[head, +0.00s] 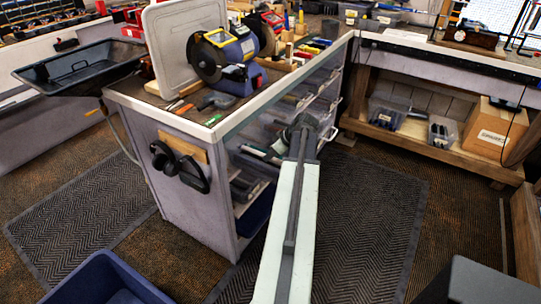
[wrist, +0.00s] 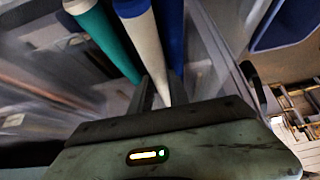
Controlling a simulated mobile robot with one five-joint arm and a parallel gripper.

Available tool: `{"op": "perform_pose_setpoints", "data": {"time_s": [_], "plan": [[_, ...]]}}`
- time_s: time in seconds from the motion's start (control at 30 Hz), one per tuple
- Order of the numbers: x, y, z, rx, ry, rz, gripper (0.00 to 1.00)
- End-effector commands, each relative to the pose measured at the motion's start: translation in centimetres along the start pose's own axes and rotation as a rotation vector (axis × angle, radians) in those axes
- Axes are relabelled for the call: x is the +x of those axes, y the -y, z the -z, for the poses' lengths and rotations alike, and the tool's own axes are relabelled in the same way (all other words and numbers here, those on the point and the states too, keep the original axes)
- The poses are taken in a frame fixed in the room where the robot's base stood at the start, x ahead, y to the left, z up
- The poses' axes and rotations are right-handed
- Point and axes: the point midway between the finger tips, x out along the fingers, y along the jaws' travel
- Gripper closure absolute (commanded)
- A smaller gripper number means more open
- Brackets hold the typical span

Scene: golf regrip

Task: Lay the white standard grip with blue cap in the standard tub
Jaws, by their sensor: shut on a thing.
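My gripper (wrist: 160,95) is shut on the white grip (wrist: 147,45), which stands out from between my fingers in the wrist view. Dark blue shows at the far end of the white grip, at the picture's top edge. A teal grip (wrist: 107,40) lies close on its left and a blue grip (wrist: 171,35) close on its right. In the head view my gripper (head: 303,124) is at the open shelves of the workbench cabinet, and the grip in it is too small to make out. I cannot tell which container is the standard tub; no label is readable.
A blue tub (head: 105,284) stands at the lower left. Clear bins (head: 388,112) and a cardboard box (head: 493,124) sit on a low shelf at the right. The workbench (head: 130,98) carries a grinder (head: 222,55). Matted floor (head: 375,210) right of my arm is free.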

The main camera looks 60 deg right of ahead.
Motion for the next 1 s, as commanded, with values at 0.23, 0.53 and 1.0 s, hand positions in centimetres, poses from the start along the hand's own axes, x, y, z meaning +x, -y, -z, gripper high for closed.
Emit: {"op": "perform_pose_setpoints", "data": {"time_s": [0.23,0.53,1.0], "plan": [[0.0,0.0,0.0,0.000,0.000,0.000,0.53],[-0.6,0.0,0.1,0.001,0.000,0.000,0.53],[-8.1,0.1,0.2,0.001,0.000,0.000,0.53]]}}
